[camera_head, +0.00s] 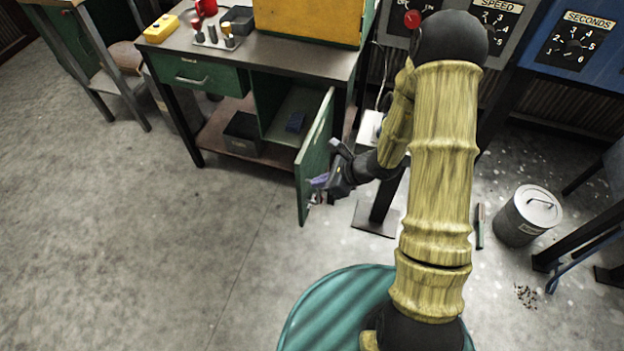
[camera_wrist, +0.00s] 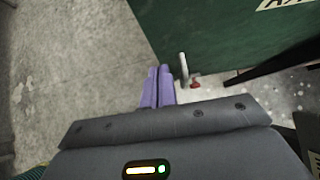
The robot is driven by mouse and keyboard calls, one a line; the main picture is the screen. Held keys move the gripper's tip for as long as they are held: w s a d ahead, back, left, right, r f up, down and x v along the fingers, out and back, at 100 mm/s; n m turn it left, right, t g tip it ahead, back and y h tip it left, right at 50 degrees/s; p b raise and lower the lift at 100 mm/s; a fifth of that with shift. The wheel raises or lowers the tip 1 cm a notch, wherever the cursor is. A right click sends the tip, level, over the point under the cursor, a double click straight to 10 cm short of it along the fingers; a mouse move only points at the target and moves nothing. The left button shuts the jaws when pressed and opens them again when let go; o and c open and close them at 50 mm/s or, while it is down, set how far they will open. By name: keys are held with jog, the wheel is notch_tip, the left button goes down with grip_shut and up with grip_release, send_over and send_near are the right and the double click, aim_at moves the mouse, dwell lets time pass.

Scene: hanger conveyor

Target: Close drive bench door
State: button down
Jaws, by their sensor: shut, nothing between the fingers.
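The drive bench (camera_head: 290,57) stands at the upper middle of the head view, with a green drawer at its left. Its green door (camera_head: 315,160) is swung open toward me, and the compartment behind it shows. My gripper (camera_head: 318,184) is at the outer face of the door, near its free edge. In the wrist view the door (camera_wrist: 225,35) fills the upper right, with a light handle (camera_wrist: 183,68) on it. The purple fingertips of my gripper (camera_wrist: 158,85) are together and empty, just left of the handle. I cannot tell whether they touch the door.
A grey bin (camera_head: 528,215) stands at the right. The floor left of the door is clear.

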jog(key=shift+w+a+r, duration=0.1)
jog(key=shift+w+a, duration=0.1)
jog(key=shift+a, duration=0.4)
jog(key=shift+w+a, duration=0.2)
jog(key=shift+a, duration=0.35)
jog(key=shift+w, duration=0.1)
